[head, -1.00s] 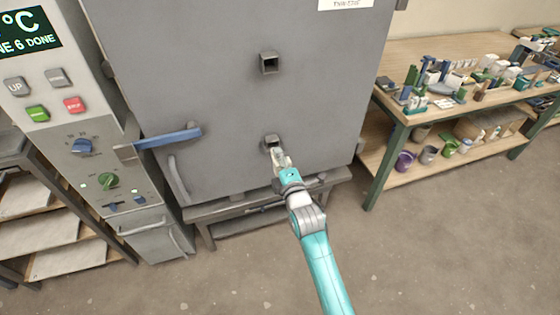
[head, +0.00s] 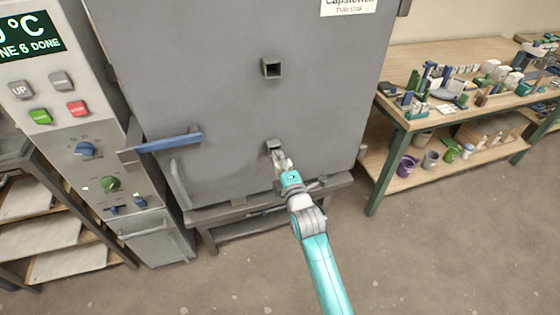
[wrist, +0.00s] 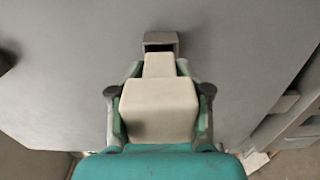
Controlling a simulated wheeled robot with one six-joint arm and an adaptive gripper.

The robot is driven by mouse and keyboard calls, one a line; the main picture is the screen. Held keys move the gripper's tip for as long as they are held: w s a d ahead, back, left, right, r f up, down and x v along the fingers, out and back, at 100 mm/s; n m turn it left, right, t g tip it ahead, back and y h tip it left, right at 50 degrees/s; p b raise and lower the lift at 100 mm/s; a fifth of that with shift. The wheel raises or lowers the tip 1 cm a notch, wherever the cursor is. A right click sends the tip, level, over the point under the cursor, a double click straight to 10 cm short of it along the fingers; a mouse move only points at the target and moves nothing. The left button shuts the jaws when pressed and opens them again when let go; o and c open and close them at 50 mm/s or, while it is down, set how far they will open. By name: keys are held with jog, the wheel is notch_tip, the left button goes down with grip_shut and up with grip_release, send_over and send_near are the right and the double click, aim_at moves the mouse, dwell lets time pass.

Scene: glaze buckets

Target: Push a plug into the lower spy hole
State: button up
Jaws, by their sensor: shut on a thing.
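The grey kiln door (head: 230,105) carries two square spy holes, one above the other. The upper spy hole (head: 271,67) is open and dark. The lower spy hole (head: 274,146) is partly hidden by my gripper (head: 281,161) in the head view. My gripper also shows in the wrist view (wrist: 158,90), shut on a pale, stepped plug (wrist: 158,108). The plug's narrow end (wrist: 158,64) points at the lower spy hole (wrist: 160,40), whose dark opening shows just beyond it. I cannot tell whether the tip is inside the hole.
A blue door handle (head: 168,142) sticks out left of the lower hole. The control panel (head: 75,120) stands further left. A wooden workbench (head: 425,55) with small items is at right, with buckets (head: 407,166) below. The floor at front right is clear.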

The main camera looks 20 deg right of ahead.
jog(key=shift+w, duration=0.2)
jog(key=shift+w, duration=0.6)
jog(key=shift+w, duration=0.35)
jog(key=shift+s, duration=0.1)
jog(key=shift+s, duration=2.9)
